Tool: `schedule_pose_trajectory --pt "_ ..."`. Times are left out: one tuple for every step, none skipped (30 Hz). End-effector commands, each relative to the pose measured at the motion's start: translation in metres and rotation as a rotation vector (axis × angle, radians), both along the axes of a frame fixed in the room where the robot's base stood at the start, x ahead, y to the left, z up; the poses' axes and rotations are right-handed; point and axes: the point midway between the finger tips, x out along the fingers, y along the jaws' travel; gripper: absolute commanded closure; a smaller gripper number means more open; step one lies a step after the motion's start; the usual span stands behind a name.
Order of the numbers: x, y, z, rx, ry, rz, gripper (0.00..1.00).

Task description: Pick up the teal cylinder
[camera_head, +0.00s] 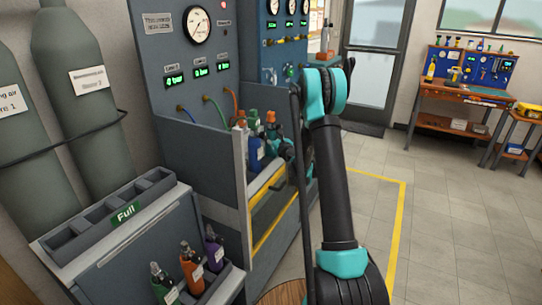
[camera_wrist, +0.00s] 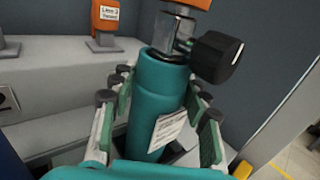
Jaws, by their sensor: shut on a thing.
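The teal cylinder (camera_wrist: 158,105) stands nearly upright in the wrist view, with a white tag on its side. A metal valve (camera_wrist: 172,35) and a black knob (camera_wrist: 215,57) are at its top, below an orange part. My gripper (camera_wrist: 160,110) has its fingers on both sides of the cylinder and is shut on it. The cylinder's base is hidden by my gripper. In the head view my gripper (camera_head: 283,150) is at the bench's shelf, partly behind my arm, and the cylinder is hard to make out there.
An orange labelled block (camera_wrist: 105,18) stands on the ledge. A blue bottle (camera_head: 255,150) is left of my gripper. The gauge panel (camera_head: 185,45) rises behind. A "Full" rack (camera_head: 115,225) has empty slots; green, orange and purple bottles stand beside it. Floor at right is clear.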

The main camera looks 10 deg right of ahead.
Motion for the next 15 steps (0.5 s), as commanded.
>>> schedule_pose_trajectory --pt "0.0 0.0 0.0 0.0 0.0 0.0 0.95" --pt "0.0 0.0 0.0 0.0 0.0 0.0 0.95" --pt "0.0 0.0 0.0 0.0 0.0 0.0 0.95" --pt "0.0 0.0 0.0 0.001 0.0 0.0 0.95" --pt "0.0 0.0 0.001 0.001 0.0 0.0 0.95" --pt "0.0 0.0 0.001 0.001 0.0 0.0 0.95" --pt "0.0 0.0 0.002 0.001 0.0 0.0 0.95" --pt "0.0 0.0 0.004 0.001 0.0 0.0 0.95" --pt "0.0 0.0 0.006 0.001 0.0 0.0 0.95" --pt "0.0 0.0 0.009 0.001 0.0 0.0 0.95" --pt "0.0 0.0 0.011 0.001 0.0 0.0 0.95" --pt "0.0 0.0 0.016 0.001 0.0 0.0 0.95" --pt "0.0 0.0 0.02 0.001 0.0 0.0 0.95" --pt "0.0 0.0 0.025 0.001 0.0 0.0 0.95" --pt "-0.001 0.0 0.031 0.001 0.0 0.0 0.95"
